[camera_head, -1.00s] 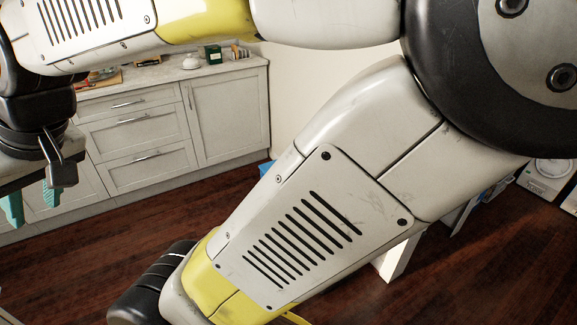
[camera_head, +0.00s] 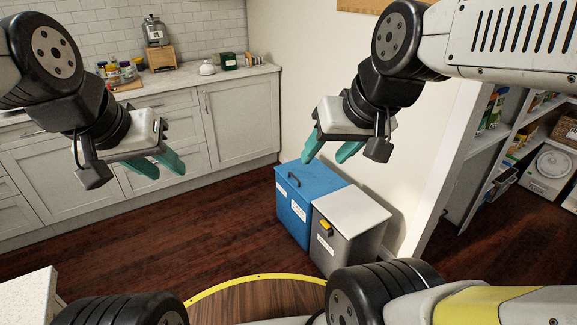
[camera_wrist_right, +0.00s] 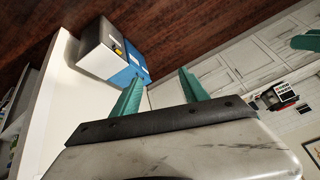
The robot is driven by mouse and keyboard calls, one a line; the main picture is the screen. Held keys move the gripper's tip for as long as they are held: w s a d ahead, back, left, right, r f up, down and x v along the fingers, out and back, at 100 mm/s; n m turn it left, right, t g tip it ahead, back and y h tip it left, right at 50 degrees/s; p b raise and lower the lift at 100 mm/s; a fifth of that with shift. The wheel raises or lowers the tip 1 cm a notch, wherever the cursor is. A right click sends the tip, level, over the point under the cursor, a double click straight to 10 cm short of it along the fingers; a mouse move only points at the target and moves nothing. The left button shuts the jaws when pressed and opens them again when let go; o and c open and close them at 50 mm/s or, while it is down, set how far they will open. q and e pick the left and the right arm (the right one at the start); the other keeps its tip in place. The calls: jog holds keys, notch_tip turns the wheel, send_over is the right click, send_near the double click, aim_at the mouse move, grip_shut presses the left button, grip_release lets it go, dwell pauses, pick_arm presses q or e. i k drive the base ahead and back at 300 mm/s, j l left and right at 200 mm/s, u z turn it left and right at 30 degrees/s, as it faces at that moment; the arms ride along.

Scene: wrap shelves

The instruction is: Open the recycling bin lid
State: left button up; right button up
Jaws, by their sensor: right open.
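A blue bin (camera_head: 308,200) with a dark handle on its closed lid stands on the floor against the cream wall. A grey bin (camera_head: 348,235) with a closed white lid and yellow latch stands beside it. The pictures do not settle which one is for recycling. Both bins show in the right wrist view, the blue one (camera_wrist_right: 124,68) next to the grey one (camera_wrist_right: 99,50). My left gripper (camera_head: 166,174) is open and empty, in front of the cabinets.
A shelf unit (camera_head: 460,150) with groceries stands right of the bins. Grey cabinets (camera_head: 240,120) with a cluttered countertop line the back left. Dark wood floor (camera_head: 200,220) lies clear left of the bins. A pale counter corner (camera_head: 28,298) is at the lower left.

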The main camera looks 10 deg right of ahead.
aim_at(313, 180)
jog(key=z, duration=0.55)
jog(key=i+j+z, duration=0.15)
jog(key=i+j, duration=0.15)
jog(key=i+j+z, duration=0.1)
jog(key=i+j, duration=0.15)
jog(key=i+j+z, duration=0.15)
jog(key=i+j, duration=0.15)
jog(key=j, duration=0.2)
jog(key=i+j+z, duration=0.15)
jog(key=j, duration=0.25)
jog(key=i+j+z, duration=0.15)
jog(key=i+j, duration=0.15)
jog(key=i+j+z, duration=0.1)
jog(key=j, duration=0.5)
jog(key=i+j+z, duration=0.15)
jog(key=j, duration=0.3)
jog(key=i+j+z, duration=0.15)
jog(key=i+j, duration=0.15)
jog(key=j, duration=0.2)
